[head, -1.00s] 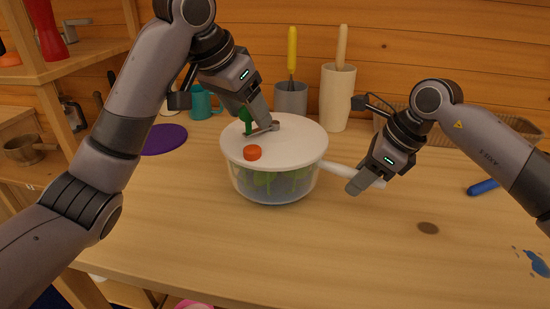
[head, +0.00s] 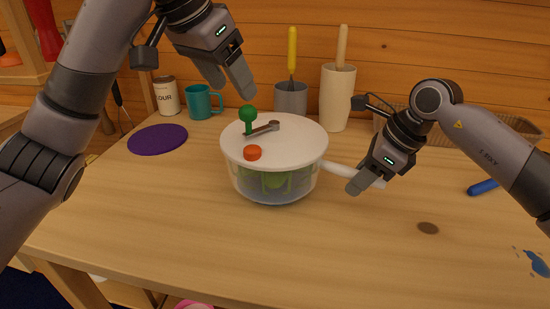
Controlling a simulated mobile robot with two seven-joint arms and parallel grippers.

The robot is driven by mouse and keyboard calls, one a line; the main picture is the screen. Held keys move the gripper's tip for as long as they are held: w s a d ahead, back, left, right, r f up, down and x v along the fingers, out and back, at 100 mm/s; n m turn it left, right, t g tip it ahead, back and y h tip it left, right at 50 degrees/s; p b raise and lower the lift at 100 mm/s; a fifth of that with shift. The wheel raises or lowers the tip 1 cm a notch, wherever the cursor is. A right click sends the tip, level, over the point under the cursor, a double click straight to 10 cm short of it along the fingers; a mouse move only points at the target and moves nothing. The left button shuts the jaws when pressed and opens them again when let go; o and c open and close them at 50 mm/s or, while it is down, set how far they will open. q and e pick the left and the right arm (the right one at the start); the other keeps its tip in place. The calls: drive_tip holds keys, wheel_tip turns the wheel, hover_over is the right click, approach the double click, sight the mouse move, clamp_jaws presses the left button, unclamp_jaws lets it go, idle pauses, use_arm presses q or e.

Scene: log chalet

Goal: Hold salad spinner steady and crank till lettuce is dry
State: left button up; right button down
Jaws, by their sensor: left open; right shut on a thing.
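The salad spinner (head: 300,136) stands upright on the wooden table, with a white lid, a clear bowl and green lettuce (head: 275,181) showing dimly inside. On the lid are a grey crank arm with a green knob (head: 248,114) at its left end and an orange-red button (head: 252,153). A white side handle (head: 341,171) sticks out to the right. My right gripper (head: 363,181) is shut on this handle. My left gripper (head: 233,83) is open and empty, above the green knob and apart from it.
Behind the spinner stand a grey pot with a yellow-handled tool (head: 291,97), a cream crock (head: 337,98) and a wicker basket (head: 450,126). A teal mug (head: 202,102), flour tin (head: 166,95) and purple mat (head: 158,139) are at left.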

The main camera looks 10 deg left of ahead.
idle(0.3)
drive_tip(key=c, duration=0.8)
unclamp_jaws()
drive_tip(key=shift+o, duration=0.2)
